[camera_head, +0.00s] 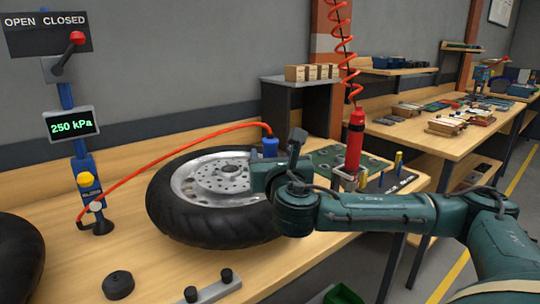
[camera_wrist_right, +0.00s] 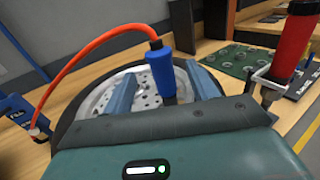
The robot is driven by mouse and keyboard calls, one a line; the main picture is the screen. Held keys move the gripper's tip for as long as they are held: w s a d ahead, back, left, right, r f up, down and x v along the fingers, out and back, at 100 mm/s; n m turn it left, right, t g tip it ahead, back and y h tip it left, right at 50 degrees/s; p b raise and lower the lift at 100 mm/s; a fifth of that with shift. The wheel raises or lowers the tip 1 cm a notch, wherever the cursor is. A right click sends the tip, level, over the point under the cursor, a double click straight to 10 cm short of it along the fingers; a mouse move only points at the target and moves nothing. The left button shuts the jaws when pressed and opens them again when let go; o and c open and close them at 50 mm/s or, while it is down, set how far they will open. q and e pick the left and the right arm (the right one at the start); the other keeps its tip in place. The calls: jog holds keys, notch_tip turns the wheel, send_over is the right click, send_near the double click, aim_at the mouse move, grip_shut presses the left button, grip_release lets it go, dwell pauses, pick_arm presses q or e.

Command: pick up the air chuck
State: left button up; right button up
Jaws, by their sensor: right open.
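The air chuck (camera_head: 270,147) is a blue cylinder on the end of a red hose (camera_head: 190,145), upright over the wheel (camera_head: 205,185) near its rim. In the right wrist view the air chuck (camera_wrist_right: 160,72) shows between the two fingers of my right gripper (camera_wrist_right: 162,90), with a gap on each side. My right gripper (camera_head: 264,164) is open and reaches in from the right over the wheel; it hides the chuck's lower part in the head view. My left gripper is not in view.
A gauge post (camera_head: 72,125) reading 250 kPa stands left on the bench. A red tool (camera_head: 355,140) hangs on a coiled hose to the right, near the green mat (camera_head: 325,157). A black cap (camera_head: 118,285) lies at the front.

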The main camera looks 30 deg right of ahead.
aim_at(271, 149)
jog(key=x, duration=0.5)
jog(key=shift+w+d+p, duration=0.15)
jog(key=shift+p, duration=0.25)
jog(key=c, duration=1.1)
